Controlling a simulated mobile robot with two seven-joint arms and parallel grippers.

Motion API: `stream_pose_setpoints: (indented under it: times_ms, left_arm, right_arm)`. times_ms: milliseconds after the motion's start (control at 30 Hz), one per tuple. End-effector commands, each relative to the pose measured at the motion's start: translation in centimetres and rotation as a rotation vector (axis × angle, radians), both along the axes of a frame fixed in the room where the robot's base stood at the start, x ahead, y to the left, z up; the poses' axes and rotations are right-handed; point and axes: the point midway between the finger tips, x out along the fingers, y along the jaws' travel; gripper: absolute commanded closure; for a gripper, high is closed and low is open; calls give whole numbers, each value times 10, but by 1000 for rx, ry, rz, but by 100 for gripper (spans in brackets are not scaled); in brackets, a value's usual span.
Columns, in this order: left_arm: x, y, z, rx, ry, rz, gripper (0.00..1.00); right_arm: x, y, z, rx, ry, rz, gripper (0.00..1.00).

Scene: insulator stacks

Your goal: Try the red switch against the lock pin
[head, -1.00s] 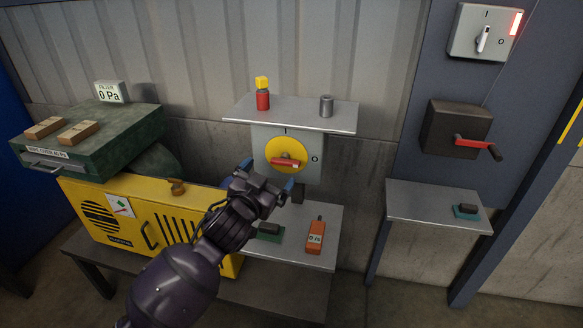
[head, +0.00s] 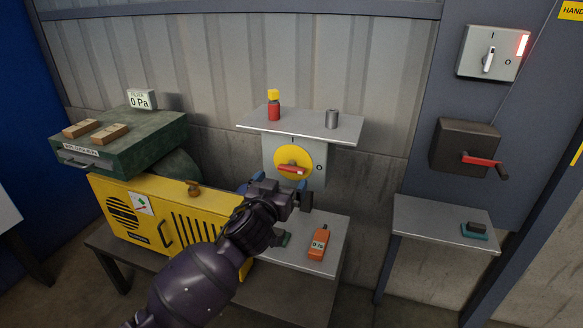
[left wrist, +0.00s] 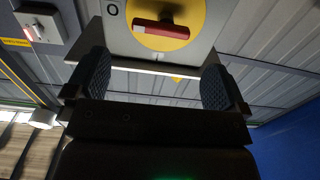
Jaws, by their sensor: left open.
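The red switch (head: 292,169) is a red handle on a yellow disc (head: 281,156), on the front of a grey box under a small shelf. My left gripper (head: 281,184) is open and empty, just below and in front of the switch, apart from the handle. I cannot make out a lock pin on the switch. My right gripper is not in view.
The shelf (head: 290,123) above holds a red-and-yellow item (head: 273,105) and a grey cylinder (head: 332,119). Below, a table holds an orange meter (head: 318,243). A yellow machine (head: 150,220) stands left. At right are a side table (head: 440,222) and a dark box with a red-handled crank (head: 465,147).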

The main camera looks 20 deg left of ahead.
Motion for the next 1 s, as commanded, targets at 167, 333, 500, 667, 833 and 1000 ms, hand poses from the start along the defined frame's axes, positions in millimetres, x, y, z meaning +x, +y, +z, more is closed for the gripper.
stream_pose_setpoints:
  times_ms: [167,333,500,667,833,1000]
  left_arm:
    - [31,-1,1,3,1,1,0]
    - [55,-2,0,3,0,0,0]
    - [71,-2,0,2,1,0,0]
    - [77,-3,-1,2,1,0,0]
    - [77,-3,-1,1,1,0,0]
    - [77,-3,-1,1,1,0,9]
  right_arm:
    - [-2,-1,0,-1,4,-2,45]
    - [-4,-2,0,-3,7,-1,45]
    - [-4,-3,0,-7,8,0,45]
    - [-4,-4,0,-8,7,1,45]
    - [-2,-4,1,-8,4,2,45]
    - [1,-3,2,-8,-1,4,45]
